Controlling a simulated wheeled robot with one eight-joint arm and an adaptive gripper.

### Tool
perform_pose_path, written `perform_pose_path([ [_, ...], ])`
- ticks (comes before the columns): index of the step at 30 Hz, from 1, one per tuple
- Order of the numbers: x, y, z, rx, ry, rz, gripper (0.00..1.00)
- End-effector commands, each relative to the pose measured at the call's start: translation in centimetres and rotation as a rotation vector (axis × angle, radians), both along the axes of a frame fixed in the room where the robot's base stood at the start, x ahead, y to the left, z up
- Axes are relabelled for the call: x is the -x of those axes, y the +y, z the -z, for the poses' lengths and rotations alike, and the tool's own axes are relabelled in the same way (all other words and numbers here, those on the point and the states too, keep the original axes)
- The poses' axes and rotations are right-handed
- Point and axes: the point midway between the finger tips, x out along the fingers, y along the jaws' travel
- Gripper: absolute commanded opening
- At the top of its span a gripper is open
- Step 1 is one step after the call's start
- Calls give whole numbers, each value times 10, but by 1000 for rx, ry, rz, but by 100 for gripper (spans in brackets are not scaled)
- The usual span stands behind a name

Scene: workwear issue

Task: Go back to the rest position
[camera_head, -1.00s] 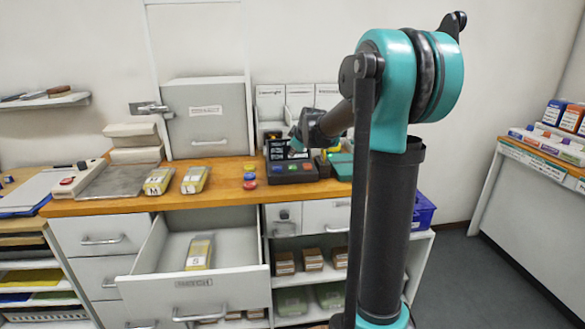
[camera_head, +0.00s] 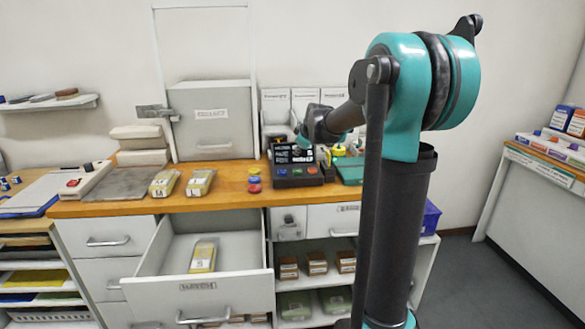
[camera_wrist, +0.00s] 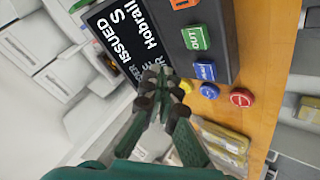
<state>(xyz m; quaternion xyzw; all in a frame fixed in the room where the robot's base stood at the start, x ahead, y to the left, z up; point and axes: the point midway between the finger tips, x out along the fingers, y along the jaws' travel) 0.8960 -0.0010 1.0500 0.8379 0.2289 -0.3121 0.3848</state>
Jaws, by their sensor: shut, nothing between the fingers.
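My gripper (camera_wrist: 165,82) is shut and empty in the wrist view, its fingertips together in front of the dark issue terminal (camera_wrist: 235,22). The terminal's screen (camera_wrist: 122,38) reads "ISSUED" and "Hobrail S", partly covered by the fingers. Green "OUT" (camera_wrist: 196,38) and blue (camera_wrist: 205,71) buttons sit on its panel. In the head view my arm reaches left over the counter to the terminal (camera_head: 297,175); my gripper (camera_head: 301,137) is small there and its fingers cannot be made out.
An open drawer (camera_head: 235,262) holds a yellow packet marked S (camera_head: 203,256). Two packets (camera_head: 164,183) (camera_head: 200,183) and round coloured tokens (camera_head: 254,184) lie on the wooden counter (camera_head: 100,209). A grey cabinet (camera_head: 212,132) stands behind. Floor (camera_head: 490,275) is clear at right.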

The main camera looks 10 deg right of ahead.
Motion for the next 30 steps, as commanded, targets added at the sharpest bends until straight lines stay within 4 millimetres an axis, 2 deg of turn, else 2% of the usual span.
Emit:
perform_pose_path([
  [2, 15, -1, 7, -17, 19, 22, 0],
  [5, 53, -4, 27, -67, 70, 89, 0],
  [8, 110, -9, 57, -134, 145, 195, 0],
  [15, 257, -23, 137, -283, 319, 497, 0],
  [18, 312, -29, 168, -328, 373, 622, 0],
  [21, 357, -34, 193, -360, 413, 726, 0],
  [25, 392, -38, 213, -387, 442, 814, 0],
  [30, 407, -39, 221, -398, 454, 854, 0],
])
